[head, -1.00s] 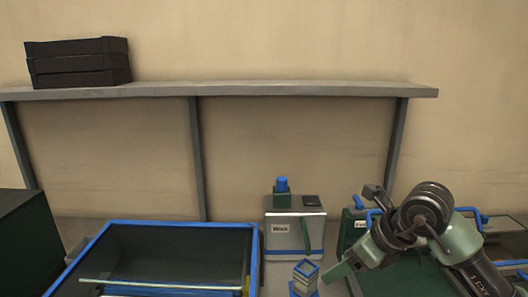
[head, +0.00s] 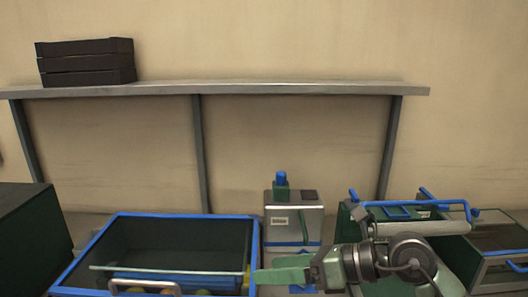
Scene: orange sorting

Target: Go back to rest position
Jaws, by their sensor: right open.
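My right gripper (head: 284,273) is low in the head view, right of the middle, with its green fingers pointing left. The fingers are open, and I see nothing held between them. Their tips show close to the right edge of the blue-rimmed bin (head: 184,217); I cannot tell whether they touch it. My left gripper is not in view. Inside the bin, near the bottom of the picture, some yellowish round items (head: 202,292) are partly visible.
A silver box machine (head: 283,222) with a blue top stands behind my gripper. Green cases with blue handles (head: 419,203) stand at right, partly behind my arm. A dark box (head: 25,232) is at left. A black crate (head: 86,63) sits on the wall shelf (head: 300,88).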

